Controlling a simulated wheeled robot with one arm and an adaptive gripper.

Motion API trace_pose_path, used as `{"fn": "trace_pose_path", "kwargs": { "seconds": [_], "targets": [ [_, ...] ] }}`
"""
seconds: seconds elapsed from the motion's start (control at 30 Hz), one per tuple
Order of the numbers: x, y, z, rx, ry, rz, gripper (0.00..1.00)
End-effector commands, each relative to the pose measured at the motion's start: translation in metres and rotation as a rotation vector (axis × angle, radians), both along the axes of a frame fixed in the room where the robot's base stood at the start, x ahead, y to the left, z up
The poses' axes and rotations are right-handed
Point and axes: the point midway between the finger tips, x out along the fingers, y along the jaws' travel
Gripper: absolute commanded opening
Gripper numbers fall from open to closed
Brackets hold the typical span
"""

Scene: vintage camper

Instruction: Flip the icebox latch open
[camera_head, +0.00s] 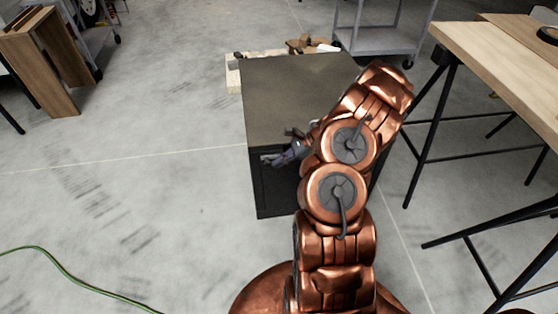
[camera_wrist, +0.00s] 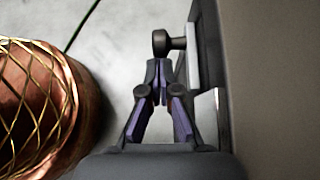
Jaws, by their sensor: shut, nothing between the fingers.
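The icebox appears as a dark grey box (camera_head: 290,95) in the middle of the head view, with its darker front (camera_head: 272,195) facing me. A dark round knob on a short stem, apparently the latch (camera_wrist: 160,42), sticks out to the left from this side. My gripper (camera_wrist: 158,72) is shut and empty, its fingertips just below the knob in the picture. Whether they touch it I cannot tell. In the head view my gripper (camera_head: 288,153) is at the box's front upper edge, and my arm hides the box's right part.
A wooden worktable (camera_head: 500,65) with black legs stands to the right. A grey metal cart (camera_head: 380,38) and a pale wooden pallet (camera_head: 234,75) are behind the box. A wooden stand (camera_head: 45,60) is at far left. A green hose (camera_head: 60,265) lies on open concrete floor at left.

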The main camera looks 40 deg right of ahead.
Motion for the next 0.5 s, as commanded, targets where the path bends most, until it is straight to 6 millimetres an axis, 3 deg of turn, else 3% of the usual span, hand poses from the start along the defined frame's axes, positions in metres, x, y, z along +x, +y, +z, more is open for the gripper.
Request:
{"fn": "trace_pose_path", "kwargs": {
  "seconds": [0.27, 0.5],
  "targets": [
    [0.001, 0.005, 0.001, 0.010, 0.000, 0.008, 0.00],
    [-0.007, -0.021, -0.004, 0.004, 0.000, 0.005, 0.00]
  ]
}}
